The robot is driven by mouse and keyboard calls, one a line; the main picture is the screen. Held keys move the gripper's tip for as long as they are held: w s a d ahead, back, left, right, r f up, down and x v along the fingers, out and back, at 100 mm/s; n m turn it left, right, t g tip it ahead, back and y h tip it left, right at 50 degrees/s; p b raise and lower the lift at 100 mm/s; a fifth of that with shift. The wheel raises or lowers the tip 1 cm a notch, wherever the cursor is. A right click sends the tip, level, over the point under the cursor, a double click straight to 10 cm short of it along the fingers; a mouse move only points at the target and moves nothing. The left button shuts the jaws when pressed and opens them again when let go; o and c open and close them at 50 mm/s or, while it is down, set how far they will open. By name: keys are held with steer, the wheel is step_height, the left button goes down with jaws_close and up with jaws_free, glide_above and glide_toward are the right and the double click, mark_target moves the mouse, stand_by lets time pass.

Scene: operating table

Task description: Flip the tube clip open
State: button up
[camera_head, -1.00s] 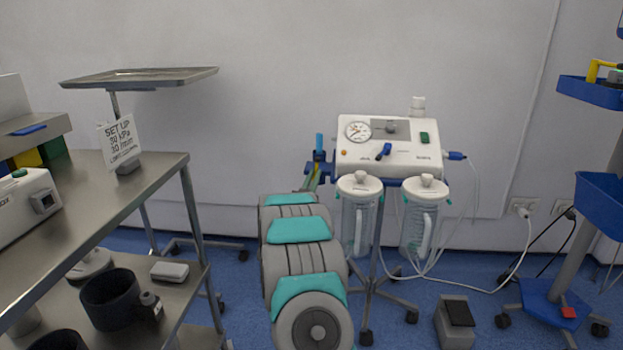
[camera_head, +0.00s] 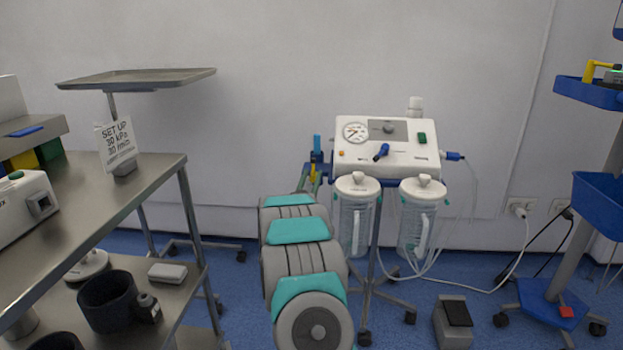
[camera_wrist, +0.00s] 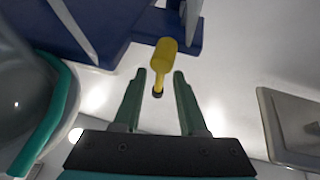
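A yellow lever-like piece with a dark tip, which looks like the tube clip (camera_wrist: 163,62), sticks out from a dark blue mount (camera_wrist: 184,35) in the wrist view. In the head view the small yellow piece (camera_head: 312,172) shows below the blue bracket at the left side of the suction unit (camera_head: 387,147). My gripper (camera_wrist: 159,74) is open, with its two green fingers apart. The narrow dark end of the yellow piece lies between the fingers in the picture; I see no contact. In the head view my own arm mostly hides the gripper.
Two clear suction jars (camera_head: 355,220) hang under the unit on a wheeled stand. A steel trolley (camera_head: 110,195) stands at left with a sign (camera_head: 116,143). A raised tray (camera_head: 135,78) is behind it. A foot pedal (camera_head: 453,322) sits on the floor at right.

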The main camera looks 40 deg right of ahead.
steer(key=shift+a, duration=0.1)
steer(key=b+v, duration=0.1)
steer(key=v, duration=0.6)
steer(key=shift+s+a, duration=0.15)
steer(key=shift+a, duration=0.1)
steer(key=shift+f, duration=0.1)
stand_by(0.4)
